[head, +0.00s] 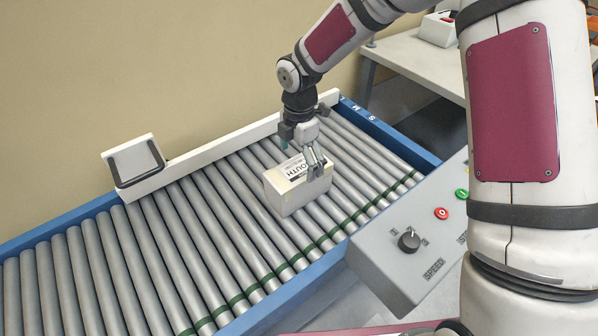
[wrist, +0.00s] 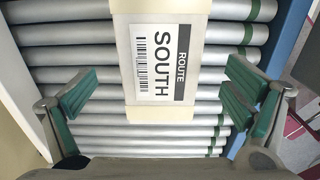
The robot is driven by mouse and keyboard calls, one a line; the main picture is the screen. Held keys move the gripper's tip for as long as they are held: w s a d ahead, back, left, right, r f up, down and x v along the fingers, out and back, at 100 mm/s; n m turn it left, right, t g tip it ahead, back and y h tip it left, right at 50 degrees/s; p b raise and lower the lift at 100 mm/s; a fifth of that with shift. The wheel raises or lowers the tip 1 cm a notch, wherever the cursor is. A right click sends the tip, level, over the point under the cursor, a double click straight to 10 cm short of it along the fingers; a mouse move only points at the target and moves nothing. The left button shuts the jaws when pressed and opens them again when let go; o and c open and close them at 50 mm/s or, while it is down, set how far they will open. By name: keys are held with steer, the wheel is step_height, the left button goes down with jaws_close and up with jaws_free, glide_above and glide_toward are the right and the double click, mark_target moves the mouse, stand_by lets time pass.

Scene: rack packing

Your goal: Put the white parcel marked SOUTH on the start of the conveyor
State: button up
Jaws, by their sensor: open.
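The white parcel (head: 291,190) sits on the rollers of the conveyor (head: 233,225), toward its right-hand part in the head view. Its top label reads ROUTE SOUTH with a barcode, clear in the wrist view, where the parcel (wrist: 128,52) lies between and beyond the fingertips. My gripper (head: 318,160) is just above the parcel's right end in the head view. In the wrist view my gripper (wrist: 160,95) is open, its green-padded fingers apart on both sides with gaps to the parcel. The parcel's underside is hidden.
A white side rail with a black-framed bracket (head: 134,162) runs along the conveyor's far side. A grey control box (head: 412,245) with a speed knob and coloured buttons stands at the near right. A table (head: 425,62) is behind. The rollers left of the parcel are clear.

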step_height(320, 180, up, 4)
steer(key=shift+r, duration=0.1)
steer(key=shift+d+r, duration=0.15)
steer(key=s+d+r+m+t+h, duration=0.1)
steer(key=s+d+r+m, duration=0.5)
steer(key=r, duration=0.2)
steer(key=s+d+r+m+h, duration=0.1)
steer(key=s+d+r+m, duration=0.45)
steer(key=r, duration=0.25)
steer(key=s+d+r+m+t+y, duration=0.1)
steer(key=s+d+m, duration=0.1)
steer(key=s+m, duration=0.4)
steer(key=s+d+r+m+t+y, duration=0.1)
steer(key=s+m, duration=0.6)
steer(key=s, duration=0.7)
steer(key=shift+d+r, duration=0.7)
steer(key=shift+r, duration=0.05)
steer(key=shift+w, duration=0.1)
